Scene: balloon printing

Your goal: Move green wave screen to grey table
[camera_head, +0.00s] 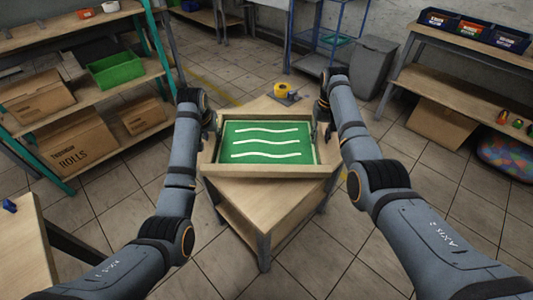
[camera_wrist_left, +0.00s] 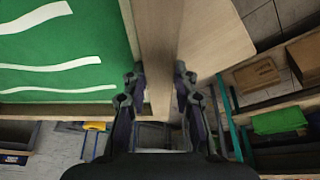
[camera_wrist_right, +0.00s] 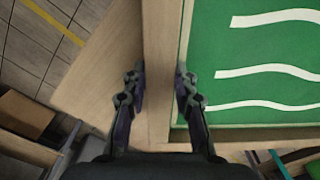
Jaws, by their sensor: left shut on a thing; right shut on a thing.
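The green wave screen is a wooden frame (camera_head: 240,170) around a green sheet (camera_head: 265,140) with three white wavy lines. It is over a small wooden table (camera_head: 265,205) in the middle of the head view; I cannot tell whether it touches the top. My left gripper (camera_wrist_left: 160,85) is shut on one side rail of the frame (camera_wrist_left: 155,50). My right gripper (camera_wrist_right: 160,85) is shut on the opposite side rail (camera_wrist_right: 162,50). In the head view the gripper tips are partly hidden by the arms. I cannot tell which table is the grey one.
A yellow roll on a grey holder (camera_head: 284,91) stands at the table's back corner. Shelves with cardboard boxes (camera_head: 70,140) and a green bin (camera_head: 115,70) are on the left. A bench with bins (camera_head: 472,30) is on the right. A tabletop corner (camera_head: 20,245) is at lower left. Tiled floor lies between.

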